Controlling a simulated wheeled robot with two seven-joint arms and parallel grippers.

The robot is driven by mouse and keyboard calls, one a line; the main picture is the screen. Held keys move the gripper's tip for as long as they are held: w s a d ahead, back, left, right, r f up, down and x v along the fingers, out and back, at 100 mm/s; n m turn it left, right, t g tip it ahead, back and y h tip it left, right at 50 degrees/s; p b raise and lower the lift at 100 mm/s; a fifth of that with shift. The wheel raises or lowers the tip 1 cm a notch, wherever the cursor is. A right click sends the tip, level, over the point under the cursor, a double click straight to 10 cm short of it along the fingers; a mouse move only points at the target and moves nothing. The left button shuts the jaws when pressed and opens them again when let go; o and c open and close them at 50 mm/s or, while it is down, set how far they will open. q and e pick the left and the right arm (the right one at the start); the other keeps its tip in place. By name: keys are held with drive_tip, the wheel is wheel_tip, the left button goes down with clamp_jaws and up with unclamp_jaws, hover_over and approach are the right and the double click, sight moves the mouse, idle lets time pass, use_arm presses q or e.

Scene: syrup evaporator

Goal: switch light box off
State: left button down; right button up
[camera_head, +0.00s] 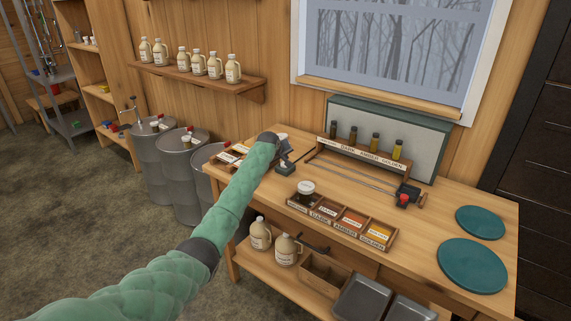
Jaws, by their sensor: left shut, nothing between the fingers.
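The light box (425,140) stands at the back of the wooden table, a wide panel with a teal frame and a pale grey face. I cannot tell from its face whether it is lit. A wooden rack with several small sample bottles stands in front of it. No switch on the box can be made out. My left arm, in a green sleeve, reaches over the table's left end. My left gripper (289,164) is shut and empty, left of the light box and in front of it. My right gripper is not in view.
A dark device with a red knob (403,199) sits at the right end of thin rails. A compartment tray (342,222) with labels and a dark jar (306,188) is in front. Two teal discs (472,266) lie at right. Metal drums (179,155) stand left of the table.

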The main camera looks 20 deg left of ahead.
use_arm(q)
wheel_tip(320, 180, up, 6)
drive_tip(key=p, duration=0.4)
idle(0.4)
